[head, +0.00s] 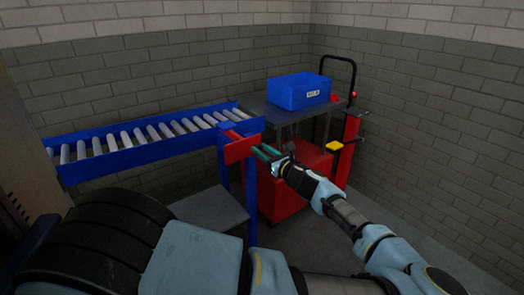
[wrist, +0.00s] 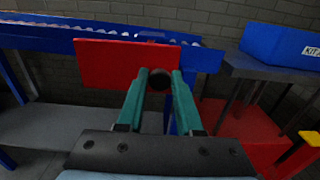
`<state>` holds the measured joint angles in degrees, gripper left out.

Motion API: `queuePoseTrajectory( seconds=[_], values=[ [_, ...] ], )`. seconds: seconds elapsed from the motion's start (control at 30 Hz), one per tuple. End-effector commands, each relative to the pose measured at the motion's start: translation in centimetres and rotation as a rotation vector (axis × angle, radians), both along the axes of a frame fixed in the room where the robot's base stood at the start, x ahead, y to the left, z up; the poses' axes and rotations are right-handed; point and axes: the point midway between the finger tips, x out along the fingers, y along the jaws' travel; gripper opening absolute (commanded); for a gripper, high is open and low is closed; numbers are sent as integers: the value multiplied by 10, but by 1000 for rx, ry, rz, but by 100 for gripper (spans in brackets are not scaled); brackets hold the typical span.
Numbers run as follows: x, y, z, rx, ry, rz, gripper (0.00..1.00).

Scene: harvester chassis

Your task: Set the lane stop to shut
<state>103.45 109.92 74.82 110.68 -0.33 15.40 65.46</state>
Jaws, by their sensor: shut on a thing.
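The lane stop is a red plate (head: 240,149) at the right end of the blue roller lane (head: 140,146). It also shows in the wrist view (wrist: 108,66), upright and in front of the lane end. A round dark knob (wrist: 160,78) sits at the plate's right edge. My gripper (head: 263,151) reaches in from the right. In the wrist view its green fingers (wrist: 160,84) are on either side of the knob and shut on it. The knob is hidden in the head view, and part of the lane end is hidden behind the plate.
A red lift cart (head: 285,192) with a grey top stands right of the lane end and carries a blue bin (head: 298,91). A yellow piece (head: 334,146) juts from its side. Brick walls close the back and right.

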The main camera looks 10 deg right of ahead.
Motion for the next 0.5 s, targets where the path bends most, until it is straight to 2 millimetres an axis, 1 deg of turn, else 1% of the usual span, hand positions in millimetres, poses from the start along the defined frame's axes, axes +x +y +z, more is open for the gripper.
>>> queuePoseTrajectory(
  seconds=[0.03, 0.13, 0.2, 0.5],
  values=[
    [0, 0, 0, 0, 0, 0, 17],
    [0, 0, 0, 0, 0, 0, 6],
    [0, 0, 0, 0, 0, 0, 0],
    [0, 0, 0, 0, 0, 0, 0]
  ],
)
